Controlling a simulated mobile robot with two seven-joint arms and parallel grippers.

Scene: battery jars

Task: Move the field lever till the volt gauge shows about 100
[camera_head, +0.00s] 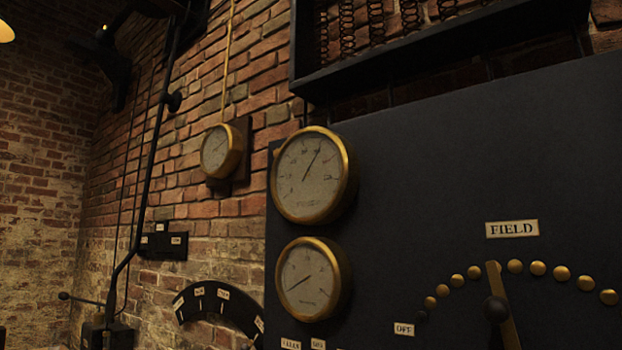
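The field lever (508,327) is a brass arm with a dark round knob, on the dark panel at the lower right. It stands nearly upright, its tip among an arc of brass studs, below the FIELD label (512,229). Two brass-rimmed gauges sit at the panel's left edge. The upper gauge (309,176) has its needle pointing up and slightly right. The lower gauge (308,281) has its needle along a lower-left to upper-right slant. Their lettering is too small to read, so I cannot tell which is the volt gauge. Neither gripper is in view.
An OFF label (404,329) sits left of the stud arc. A smaller gauge (220,151) hangs on the brick wall. A black frame with coils (420,50) juts out above the panel. A curved labelled plate (219,308) and a black rod (151,150) are at left.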

